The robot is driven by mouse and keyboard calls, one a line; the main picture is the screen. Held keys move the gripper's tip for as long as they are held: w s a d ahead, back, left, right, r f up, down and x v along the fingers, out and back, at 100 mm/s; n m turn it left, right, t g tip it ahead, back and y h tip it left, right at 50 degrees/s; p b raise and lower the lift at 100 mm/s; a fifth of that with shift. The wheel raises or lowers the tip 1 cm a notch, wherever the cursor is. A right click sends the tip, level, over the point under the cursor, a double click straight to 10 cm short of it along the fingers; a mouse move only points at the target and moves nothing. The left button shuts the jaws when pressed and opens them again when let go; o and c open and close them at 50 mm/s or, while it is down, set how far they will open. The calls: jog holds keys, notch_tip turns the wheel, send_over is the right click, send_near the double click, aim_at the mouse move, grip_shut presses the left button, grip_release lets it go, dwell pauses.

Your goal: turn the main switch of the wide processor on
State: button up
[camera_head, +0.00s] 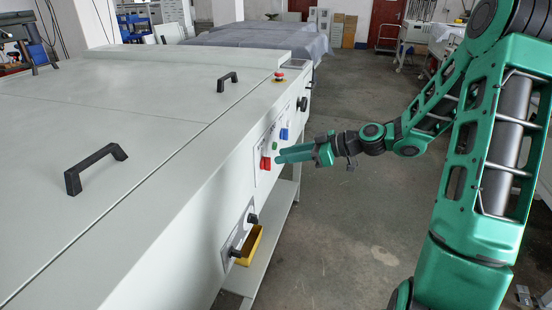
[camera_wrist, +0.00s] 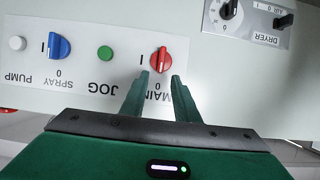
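The wide processor (camera_head: 190,140) is a long pale cabinet on the left. An "I" is beside the knob and a "0" lies towards the lettering. The knob's handle looks roughly upright in the picture. My gripper (camera_wrist: 160,78) is open, its two green fingers pointing at the panel, one tip on each side of the knob's lower edge. I cannot tell whether they touch it.
A green JOG button (camera_wrist: 104,53), a blue SPRAY knob (camera_wrist: 60,46) and a white PUMP button (camera_wrist: 17,43) are left of the main switch. A DRYER panel (camera_wrist: 262,22) is at right. A yellow bin (camera_head: 250,247) sits below.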

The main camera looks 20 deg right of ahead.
aim_at(267, 164)
jog(key=shift+x, duration=2.1)
